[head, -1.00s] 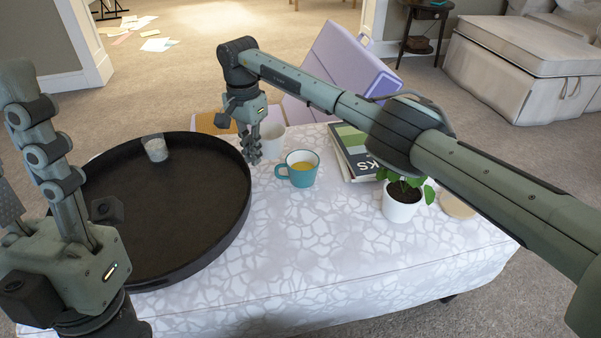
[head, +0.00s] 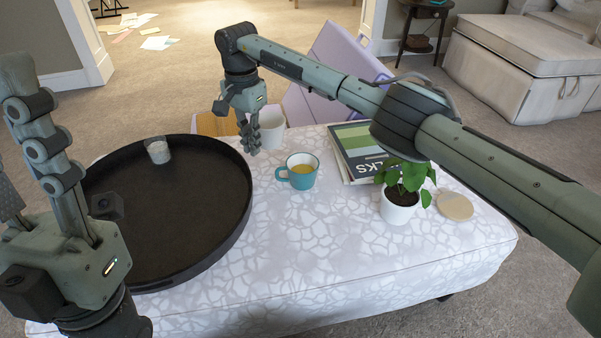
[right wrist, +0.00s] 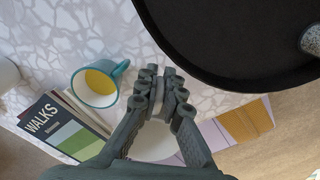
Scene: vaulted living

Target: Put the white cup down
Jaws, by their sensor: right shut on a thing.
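The white cup (head: 273,130) is at the far edge of the patterned ottoman in the head view, partly hidden by my right gripper (head: 251,141). My right gripper is shut on the cup's wall, with its fingers pointing down. I cannot tell whether the cup's base touches the ottoman. In the right wrist view, the fingertips (right wrist: 160,88) are close together, and part of the pale cup (right wrist: 162,142) shows between the fingers. My left gripper (head: 25,120) is at the left edge of the head view, fingers up; its opening is unclear.
A teal mug (head: 301,172) with yellow contents stands near the cup. A round black tray (head: 200,215) holding a small glass (head: 158,151) is at left. Books (head: 352,150), a potted plant (head: 400,205) and a coaster (head: 455,206) are at right. The ottoman's front (head: 300,265) is clear.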

